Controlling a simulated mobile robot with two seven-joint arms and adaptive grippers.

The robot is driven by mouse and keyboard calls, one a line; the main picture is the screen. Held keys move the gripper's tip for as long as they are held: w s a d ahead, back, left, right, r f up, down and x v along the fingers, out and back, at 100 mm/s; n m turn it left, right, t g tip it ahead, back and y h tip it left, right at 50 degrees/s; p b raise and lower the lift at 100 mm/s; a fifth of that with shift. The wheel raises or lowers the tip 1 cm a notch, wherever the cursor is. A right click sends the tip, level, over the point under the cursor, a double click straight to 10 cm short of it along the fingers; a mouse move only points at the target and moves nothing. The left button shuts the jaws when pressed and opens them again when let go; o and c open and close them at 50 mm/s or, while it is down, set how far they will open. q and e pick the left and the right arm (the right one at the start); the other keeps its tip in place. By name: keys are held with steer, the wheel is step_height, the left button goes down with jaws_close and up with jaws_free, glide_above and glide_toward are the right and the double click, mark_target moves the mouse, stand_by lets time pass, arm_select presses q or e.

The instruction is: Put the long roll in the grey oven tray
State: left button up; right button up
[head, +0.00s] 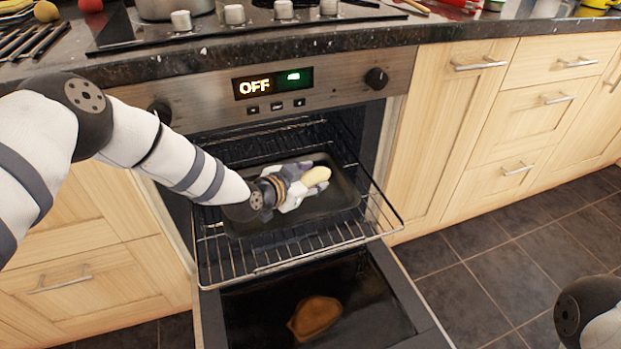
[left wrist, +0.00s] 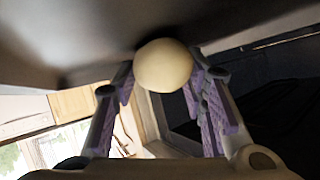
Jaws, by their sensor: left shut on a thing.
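The long roll (head: 316,177) is pale cream; one end shows beyond my left gripper (head: 303,184) in the head view. In the left wrist view the roll (left wrist: 163,65) shows as a rounded pale end between the two purple-padded fingers (left wrist: 160,100). My left gripper is shut on the roll, over the grey oven tray (head: 342,197). The dark tray lies on the pulled-out wire rack. I cannot tell whether the roll touches the tray floor. My right gripper is out of view; part of my right arm shows at lower right.
The oven door (head: 375,300) is folded down, with a brown shape (head: 315,317) on its inside. The wire rack (head: 385,218) sticks out around the tray. The oven panel (head: 330,82) and granite counter (head: 300,38) lie above. Tiled floor is clear at right.

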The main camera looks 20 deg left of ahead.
arm_select(q)
steer(key=o, duration=1.2)
steer(key=shift+f, duration=0.15)
steer(key=shift+c, duration=0.2)
steer(key=shift+r, duration=0.3)
steer(key=p+v, duration=0.3)
steer(key=v, duration=0.9)
steer(key=shift+f, duration=0.1)
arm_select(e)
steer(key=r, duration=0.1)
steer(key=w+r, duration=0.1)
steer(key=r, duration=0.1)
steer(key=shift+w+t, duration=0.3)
